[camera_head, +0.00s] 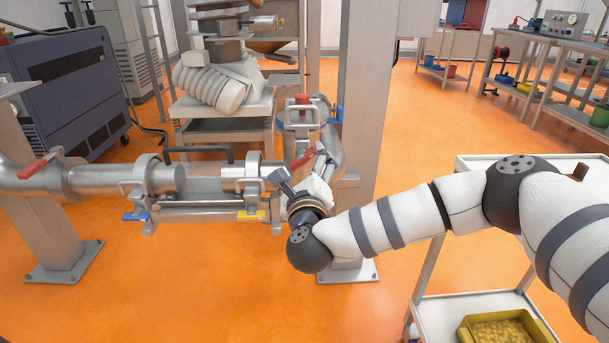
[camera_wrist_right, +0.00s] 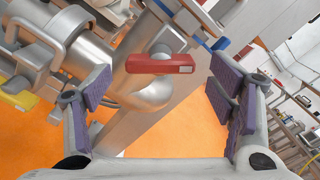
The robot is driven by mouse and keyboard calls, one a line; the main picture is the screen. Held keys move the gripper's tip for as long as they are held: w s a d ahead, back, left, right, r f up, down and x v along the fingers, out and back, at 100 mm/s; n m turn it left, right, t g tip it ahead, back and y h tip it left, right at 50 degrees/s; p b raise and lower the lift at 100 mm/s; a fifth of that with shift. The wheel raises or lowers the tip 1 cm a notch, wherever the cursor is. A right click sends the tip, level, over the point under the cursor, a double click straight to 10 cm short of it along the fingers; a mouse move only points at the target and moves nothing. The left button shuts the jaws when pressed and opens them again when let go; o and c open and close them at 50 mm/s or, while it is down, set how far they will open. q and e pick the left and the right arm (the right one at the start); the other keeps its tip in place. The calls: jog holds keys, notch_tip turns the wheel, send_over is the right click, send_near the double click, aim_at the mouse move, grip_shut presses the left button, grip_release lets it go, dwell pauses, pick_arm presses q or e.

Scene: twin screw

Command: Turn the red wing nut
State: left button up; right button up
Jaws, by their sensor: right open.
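A red wing nut (camera_head: 303,160) sits on the metal pipework at mid-picture in the head view. In the right wrist view the red wing nut (camera_wrist_right: 158,64) lies across the gap between the fingers, on a rounded metal fitting. My right gripper (camera_head: 302,168) is right beside it; its body hides part of the fitting in the head view. In the wrist view my right gripper (camera_wrist_right: 158,92) is wide open, with purple finger pads on either side and apart from the nut. Nothing is between the pads in their grip. My left gripper is not in view.
Other red handles sit on the left pipe (camera_head: 40,163) and on the upper clamp (camera_head: 303,100). Blue (camera_head: 135,216) and yellow (camera_head: 252,215) wing nuts are on the lower pipework. A steel column (camera_head: 365,100) stands behind. A white cart (camera_head: 465,310) is at right.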

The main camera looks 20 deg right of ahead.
jog(key=v, duration=1.1)
